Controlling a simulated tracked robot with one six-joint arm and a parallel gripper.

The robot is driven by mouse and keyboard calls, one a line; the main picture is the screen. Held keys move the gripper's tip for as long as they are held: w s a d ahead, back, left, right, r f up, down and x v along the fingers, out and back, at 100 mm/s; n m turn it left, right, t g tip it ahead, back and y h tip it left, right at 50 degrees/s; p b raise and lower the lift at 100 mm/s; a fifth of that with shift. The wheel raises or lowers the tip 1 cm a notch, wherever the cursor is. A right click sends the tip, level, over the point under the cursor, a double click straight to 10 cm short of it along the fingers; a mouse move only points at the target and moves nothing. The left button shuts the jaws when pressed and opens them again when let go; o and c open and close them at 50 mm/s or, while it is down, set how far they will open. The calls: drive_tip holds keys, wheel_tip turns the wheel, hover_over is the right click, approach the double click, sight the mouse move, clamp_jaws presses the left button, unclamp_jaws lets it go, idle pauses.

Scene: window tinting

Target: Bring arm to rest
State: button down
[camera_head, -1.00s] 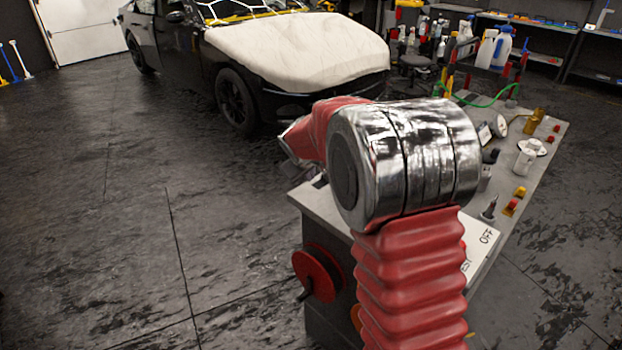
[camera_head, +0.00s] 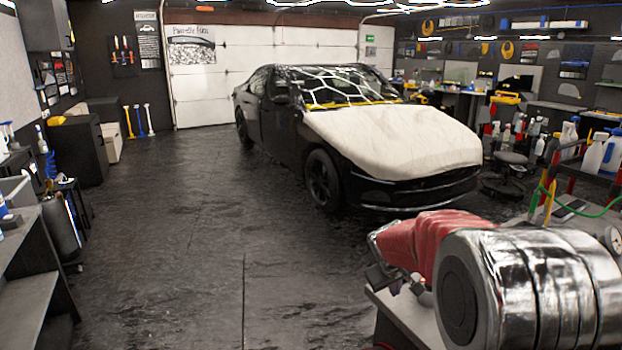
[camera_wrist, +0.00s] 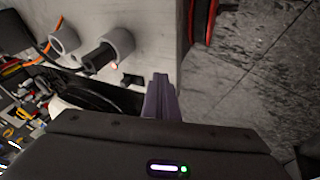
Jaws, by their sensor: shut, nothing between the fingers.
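My arm, with its red sleeve and shiny metal joint, reaches in at the lower right of the head view. My gripper (camera_head: 398,284) shows small and partly hidden past the red sleeve, at the near left corner of the workbench (camera_head: 412,316). In the wrist view, the purple fingers of my gripper (camera_wrist: 161,97) are together, with nothing between them. I cannot tell the exact gap to the bench.
A black car (camera_head: 262,126) with a white cover (camera_head: 395,140) on its hood stands ahead. The floor (camera_head: 190,240) to the left is open. Shelves (camera_head: 30,240) stand at the left edge.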

drive_tip(key=s+a+r+m+y, duration=0.1)
drive_tip(key=s+a+r, duration=0.2)
drive_tip(key=s, duration=0.9)
drive_tip(key=s+a+r+m+y, duration=0.1)
drive_tip(key=s+r, duration=0.3)
drive_tip(key=s, duration=0.8)
drive_tip(key=s+a+r+m+y, duration=0.1)
drive_tip(key=s+a+r, duration=0.3)
drive_tip(key=s, duration=0.8)
drive_tip(key=shift+s+a+r, duration=0.15)
drive_tip(key=shift+a+r, duration=0.1)
drive_tip(key=shift+a, duration=0.1)
drive_tip(key=shift+s, duration=0.1)
